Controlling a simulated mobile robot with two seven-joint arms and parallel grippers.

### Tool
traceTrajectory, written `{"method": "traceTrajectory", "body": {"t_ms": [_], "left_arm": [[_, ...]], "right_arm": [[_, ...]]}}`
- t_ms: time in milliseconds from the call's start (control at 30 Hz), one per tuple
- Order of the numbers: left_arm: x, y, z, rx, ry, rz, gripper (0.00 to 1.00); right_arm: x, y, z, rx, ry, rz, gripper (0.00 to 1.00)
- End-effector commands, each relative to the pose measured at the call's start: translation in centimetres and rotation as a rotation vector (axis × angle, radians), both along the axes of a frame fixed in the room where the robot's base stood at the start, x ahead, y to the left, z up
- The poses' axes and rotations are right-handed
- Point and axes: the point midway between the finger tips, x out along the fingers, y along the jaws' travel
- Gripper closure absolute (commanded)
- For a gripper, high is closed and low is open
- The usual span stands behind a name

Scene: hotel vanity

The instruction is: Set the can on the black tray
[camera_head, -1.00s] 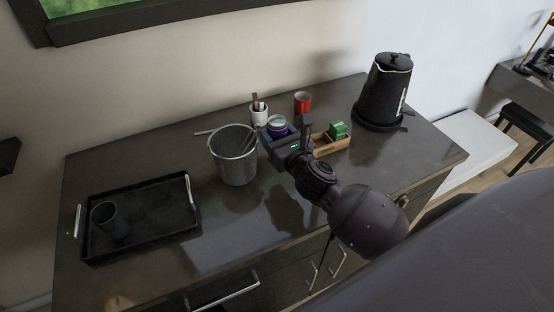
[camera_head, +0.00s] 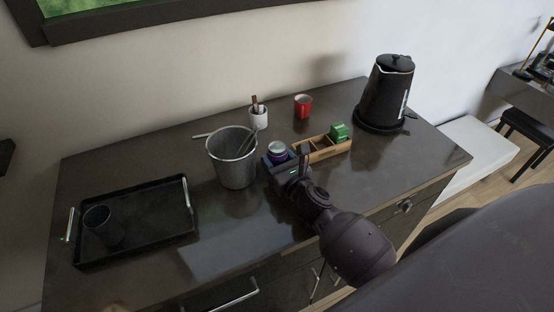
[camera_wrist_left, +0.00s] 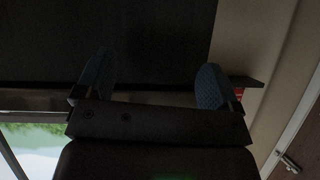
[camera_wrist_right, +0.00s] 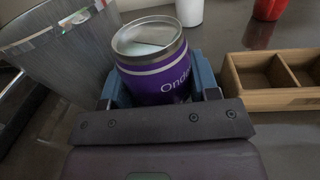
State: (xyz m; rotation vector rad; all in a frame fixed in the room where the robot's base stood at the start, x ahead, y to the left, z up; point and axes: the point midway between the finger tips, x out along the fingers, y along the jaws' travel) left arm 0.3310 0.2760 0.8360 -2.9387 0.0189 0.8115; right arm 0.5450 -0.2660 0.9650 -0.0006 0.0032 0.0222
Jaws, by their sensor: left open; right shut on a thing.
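The can (camera_head: 277,149) is purple with a silver top, between the metal bucket and the wooden organizer. My right gripper (camera_head: 283,161) is shut on it. In the right wrist view the can (camera_wrist_right: 152,72) stands roughly upright between the blue finger pads, its lower part hidden by the gripper. Whether it touches the counter I cannot tell. The black tray (camera_head: 155,212) lies at the left of the counter with a dark cup (camera_head: 104,228) on its left side. My left gripper (camera_wrist_left: 153,76) shows only in its own wrist view, open and empty.
The metal bucket (camera_head: 231,162) stands between the can and the tray. The wooden organizer (camera_head: 322,149) holds a green box (camera_head: 339,131). A white cup (camera_head: 258,119), a red mug (camera_head: 303,106) and a black kettle (camera_head: 385,95) stand behind. The tray's right part is free.

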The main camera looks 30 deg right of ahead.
Motion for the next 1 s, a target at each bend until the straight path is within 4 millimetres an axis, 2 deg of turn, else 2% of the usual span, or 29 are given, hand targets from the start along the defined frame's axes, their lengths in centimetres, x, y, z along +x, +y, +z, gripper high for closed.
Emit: {"method": "traceTrajectory", "body": {"t_ms": [133, 167, 200, 233, 600, 767, 1000], "left_arm": [[0.0, 0.0, -0.2, 0.0, -0.002, 0.0, 0.12], [0.0, 0.0, -0.2, 0.0, -0.002, 0.0, 0.12], [0.0, 0.0, -0.2, 0.0, -0.001, 0.0, 0.12], [0.0, 0.0, -0.2, 0.0, -0.001, 0.0, 0.12], [-0.6, 0.1, -0.4, 0.0, 0.012, 0.002, 0.12], [-0.7, 0.1, -0.6, 0.001, 0.015, 0.004, 0.12], [-0.6, 0.1, -0.8, 0.0, 0.014, 0.003, 0.12]], "right_arm": [[0.0, 0.0, -0.3, 0.0, -0.001, 0.0, 0.75], [0.0, 0.0, -0.4, 0.0, 0.0, 0.0, 0.42], [0.0, 0.0, -0.3, 0.0, 0.0, 0.0, 0.36], [0.0, 0.0, -0.3, 0.0, 0.0, 0.0, 0.34], [-0.1, 0.0, 0.2, 0.0, 0.0, 0.0, 0.34], [-2.2, 0.0, -0.1, 0.0, 0.001, 0.0, 0.34], [-6.6, -0.1, -0.1, 0.002, 0.003, -0.001, 0.34]]}}
